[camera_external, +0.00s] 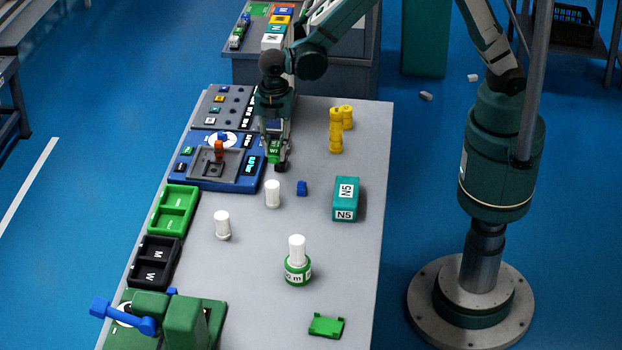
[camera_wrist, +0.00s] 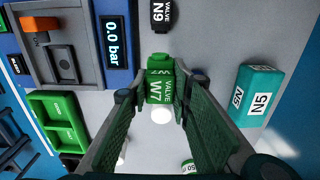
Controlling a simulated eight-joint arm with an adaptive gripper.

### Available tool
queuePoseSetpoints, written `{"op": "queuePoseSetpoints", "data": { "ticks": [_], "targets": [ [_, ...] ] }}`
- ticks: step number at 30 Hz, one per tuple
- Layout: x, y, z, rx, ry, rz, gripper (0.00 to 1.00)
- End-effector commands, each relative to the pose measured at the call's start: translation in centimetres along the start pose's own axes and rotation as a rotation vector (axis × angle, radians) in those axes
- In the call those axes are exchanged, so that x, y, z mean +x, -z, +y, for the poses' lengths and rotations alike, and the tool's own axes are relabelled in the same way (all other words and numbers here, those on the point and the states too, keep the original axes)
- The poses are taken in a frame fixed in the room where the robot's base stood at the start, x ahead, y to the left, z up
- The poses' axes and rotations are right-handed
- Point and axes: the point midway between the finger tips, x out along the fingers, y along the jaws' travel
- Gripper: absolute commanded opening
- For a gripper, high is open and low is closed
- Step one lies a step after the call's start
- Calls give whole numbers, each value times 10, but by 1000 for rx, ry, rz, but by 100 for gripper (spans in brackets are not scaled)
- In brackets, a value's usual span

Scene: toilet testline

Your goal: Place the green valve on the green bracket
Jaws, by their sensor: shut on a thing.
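The green valve (camera_wrist: 160,85), marked "VALVE W7", is between the two fingers of my gripper (camera_wrist: 158,103), which is shut on it. In the external view the green valve (camera_external: 274,151) is held low over the table, right of the blue test station; I cannot tell whether it touches the table. My gripper (camera_external: 275,137) points down there. A green two-slot holder (camera_external: 174,209), which looks like the green bracket, lies at the table's left edge, its slots empty. It also shows in the wrist view (camera_wrist: 62,118), left of my gripper.
A black valve "N9" (camera_wrist: 161,15) lies close to the held valve. White cylinders (camera_external: 272,193), a blue piece (camera_external: 302,188), a teal "N5" box (camera_external: 346,199), yellow parts (camera_external: 336,130) and a green-based bottle (camera_external: 297,265) stand around. A flat green piece (camera_external: 326,326) lies at the front.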

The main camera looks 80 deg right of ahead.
Motion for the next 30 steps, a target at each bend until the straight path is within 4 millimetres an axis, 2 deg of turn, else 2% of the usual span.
{"op": "queuePoseSetpoints", "data": {
  "ticks": [5,22,30],
  "targets": [
    [-12,0,0,0,0,0,7],
    [-88,1,0,-2,0,0,7],
    [-88,43,1,-86,0,0,7]
  ]
}}
